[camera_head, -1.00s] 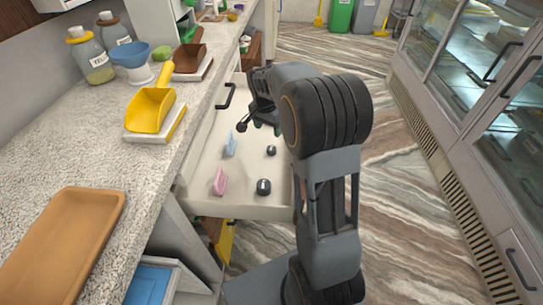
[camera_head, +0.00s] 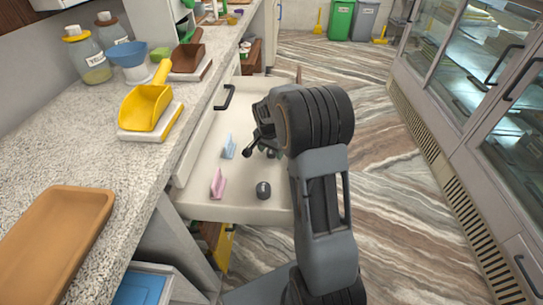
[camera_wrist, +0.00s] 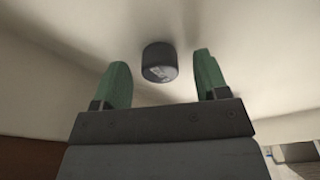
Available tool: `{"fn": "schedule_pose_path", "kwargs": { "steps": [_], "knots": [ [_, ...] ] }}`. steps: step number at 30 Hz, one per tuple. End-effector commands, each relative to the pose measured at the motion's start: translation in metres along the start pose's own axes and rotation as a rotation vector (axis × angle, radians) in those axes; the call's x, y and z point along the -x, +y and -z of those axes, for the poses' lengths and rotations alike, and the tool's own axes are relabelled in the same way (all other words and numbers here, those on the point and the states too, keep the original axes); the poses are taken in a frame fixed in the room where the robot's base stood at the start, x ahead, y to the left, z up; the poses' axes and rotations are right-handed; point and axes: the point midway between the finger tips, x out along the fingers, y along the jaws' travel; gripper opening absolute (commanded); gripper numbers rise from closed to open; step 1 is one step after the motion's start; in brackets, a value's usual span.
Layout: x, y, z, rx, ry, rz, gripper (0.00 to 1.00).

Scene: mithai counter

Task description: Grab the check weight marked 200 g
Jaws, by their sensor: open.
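A dark, short cylindrical weight (camera_wrist: 160,62) lies in the open drawer (camera_head: 238,207). In the wrist view it sits between and slightly beyond the green fingertips of my gripper (camera_wrist: 160,68), which is open and apart from it. The pale marking on its side is too small to read. In the head view my gripper and arm largely cover this weight. A second dark weight (camera_head: 263,190) stands nearer the drawer's front, its marking also unreadable.
A pink item (camera_head: 218,183) and a light blue item (camera_head: 229,146) stand to the left in the drawer. The counter (camera_head: 100,160) holds a yellow scoop (camera_head: 147,107) and a brown tray (camera_head: 55,240). Glass cabinets (camera_head: 480,80) line the right.

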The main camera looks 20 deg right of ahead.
Motion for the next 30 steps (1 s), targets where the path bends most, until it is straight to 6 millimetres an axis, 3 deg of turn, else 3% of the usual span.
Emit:
{"fn": "schedule_pose_path", "kwargs": {
  "steps": [8,26,30],
  "knots": [
    [-0.0056,0.0,0.0002,0.0,0.0,0.001,0.67],
    [-0.0055,-0.0001,0.0001,0.0,0.0,0.001,0.1],
    [-0.0051,-0.0002,0.0003,0.0,0.001,0.001,0.08]
  ]
}}
